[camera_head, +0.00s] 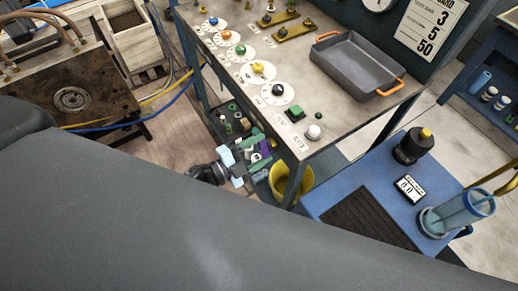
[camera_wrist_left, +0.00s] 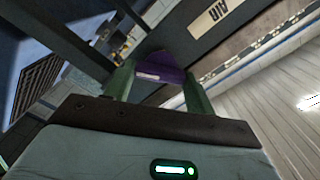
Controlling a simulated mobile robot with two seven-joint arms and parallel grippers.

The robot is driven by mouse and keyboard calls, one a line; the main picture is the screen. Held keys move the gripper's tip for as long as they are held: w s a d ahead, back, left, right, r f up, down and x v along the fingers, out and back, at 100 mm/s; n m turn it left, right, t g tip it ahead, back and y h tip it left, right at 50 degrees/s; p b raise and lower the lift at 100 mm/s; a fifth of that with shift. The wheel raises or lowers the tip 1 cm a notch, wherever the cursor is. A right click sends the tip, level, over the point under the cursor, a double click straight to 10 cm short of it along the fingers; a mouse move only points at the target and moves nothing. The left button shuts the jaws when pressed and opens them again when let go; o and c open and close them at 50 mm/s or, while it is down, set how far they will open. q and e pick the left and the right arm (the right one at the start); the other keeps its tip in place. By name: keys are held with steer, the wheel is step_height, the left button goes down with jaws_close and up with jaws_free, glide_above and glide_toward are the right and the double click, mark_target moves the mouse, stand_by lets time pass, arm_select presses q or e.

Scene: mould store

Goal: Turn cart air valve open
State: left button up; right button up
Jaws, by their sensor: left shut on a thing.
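In the left wrist view, a purple piece (camera_wrist_left: 163,66) that looks like the air valve's handle sits between the two green fingers of my left gripper (camera_wrist_left: 159,74). The fingers are shut on it. An AIR label (camera_wrist_left: 211,18) is on a dark beam just beyond. In the head view my left gripper (camera_head: 258,148) is low beside the bench, with the purple piece (camera_head: 265,146) small at its fingers. The valve's body and its exact angle are hidden or too small to tell. My right gripper is not in view.
The bench (camera_head: 300,78) carries several coloured knobs and a grey tray (camera_head: 355,67) with orange handles. A yellow bucket (camera_head: 290,183) is under its corner. A blue cart (camera_head: 330,190) holds a black bottle (camera_head: 412,147), a counter (camera_head: 408,189) and a clear cylinder (camera_head: 458,214). Hoses cross the floor at left.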

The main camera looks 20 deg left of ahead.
arm_select(q)
steer(key=m+b, duration=0.1)
steer(key=m, duration=0.4)
steer(key=shift+f, duration=0.15)
steer(key=shift+m, duration=0.7)
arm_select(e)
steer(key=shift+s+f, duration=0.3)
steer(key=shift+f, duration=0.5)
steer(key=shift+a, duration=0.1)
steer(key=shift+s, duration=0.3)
arm_select(q)
steer(key=o, duration=1)
steer(key=b+v, duration=0.1)
steer(key=v, duration=0.6)
steer(key=shift+s+a, duration=0.25)
steer(key=shift+s, duration=0.1)
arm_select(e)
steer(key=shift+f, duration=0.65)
